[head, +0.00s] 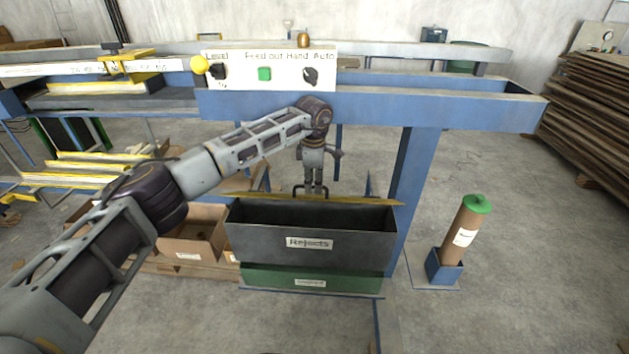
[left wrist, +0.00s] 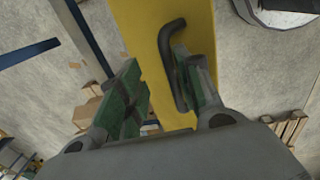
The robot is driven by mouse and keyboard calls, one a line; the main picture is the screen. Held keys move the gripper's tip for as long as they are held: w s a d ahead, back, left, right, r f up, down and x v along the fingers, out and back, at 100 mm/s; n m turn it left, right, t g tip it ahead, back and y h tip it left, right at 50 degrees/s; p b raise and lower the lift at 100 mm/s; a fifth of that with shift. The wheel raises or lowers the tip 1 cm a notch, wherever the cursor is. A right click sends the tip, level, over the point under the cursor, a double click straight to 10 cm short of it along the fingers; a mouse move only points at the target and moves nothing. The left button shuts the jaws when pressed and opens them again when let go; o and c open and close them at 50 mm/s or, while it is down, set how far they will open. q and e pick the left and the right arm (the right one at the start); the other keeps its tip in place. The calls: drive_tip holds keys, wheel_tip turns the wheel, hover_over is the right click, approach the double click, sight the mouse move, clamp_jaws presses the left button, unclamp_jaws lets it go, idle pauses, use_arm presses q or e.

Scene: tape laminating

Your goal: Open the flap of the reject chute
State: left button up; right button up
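The reject chute (head: 345,247) is a dark box labelled "Rejects" in the head view, and its top opening shows a dark inside. A yellow-edged flap (head: 365,201) stands along its back rim. The flap's broad yellow face (left wrist: 140,22) fills the upper middle of the left wrist view. A black bent handle (left wrist: 166,38) is on it. My left gripper (head: 313,190) is at the handle, above the back rim. In the wrist view its fingers (left wrist: 163,92) are apart, with the handle close against the right finger's green pad. Firm contact cannot be told. My right gripper is out of view.
A control panel (head: 285,74) on a blue frame (head: 420,104) stands above and behind the chute. A green bin (head: 260,278) sits beneath it. A cardboard box (head: 187,243) is at left; a green-capped tube (head: 465,232) stands at right.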

use_arm(q)
drive_tip(key=shift+s+r, duration=0.1)
drive_tip(key=shift+r, duration=0.1)
wheel_tip(320, 180, up, 12)
drive_tip(key=s, duration=0.1)
idle(0.8)
